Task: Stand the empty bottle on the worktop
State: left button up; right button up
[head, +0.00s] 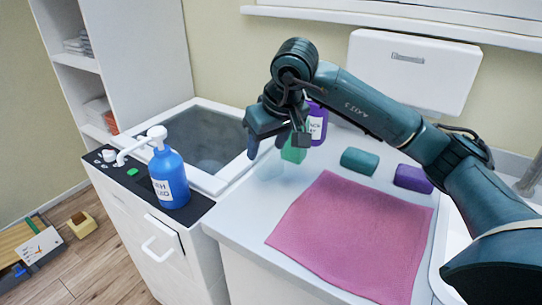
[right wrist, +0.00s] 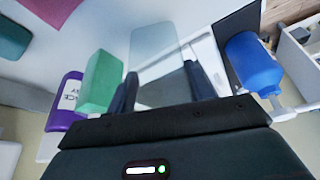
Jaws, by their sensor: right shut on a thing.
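The empty bottle is clear and see-through; it shows faintly in the head view (head: 268,166) below my right gripper (head: 275,146). In the right wrist view the bottle (right wrist: 156,48) sits between the two fingers of my right gripper (right wrist: 162,88), which is shut on it. The bottle is over the back left part of the pale worktop (head: 243,212), and looks upright. I cannot tell whether its base touches the worktop. My left gripper is not in view.
A green block (head: 295,151) and a purple labelled bottle (head: 317,127) stand close beside the gripper. A teal roll (head: 360,161), a purple roll (head: 412,178) and a pink towel (head: 350,235) lie rightward. A blue pump bottle (head: 170,180) stands left, before an open tank (head: 205,140).

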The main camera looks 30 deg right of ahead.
aim_at(267, 156)
jog(key=shift+f, duration=1.6)
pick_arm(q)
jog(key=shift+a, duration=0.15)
pick_arm(e)
jog(key=o, duration=1)
jog(key=shift+c, duration=0.2)
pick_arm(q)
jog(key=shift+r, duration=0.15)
pick_arm(e)
jog(key=shift+r, duration=0.4)
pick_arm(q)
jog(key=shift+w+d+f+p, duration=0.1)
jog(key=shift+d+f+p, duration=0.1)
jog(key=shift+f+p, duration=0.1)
pick_arm(e)
jog(key=v, duration=1.1)
jog(key=shift+s+r, duration=0.15)
jog(key=shift+r, duration=0.1)
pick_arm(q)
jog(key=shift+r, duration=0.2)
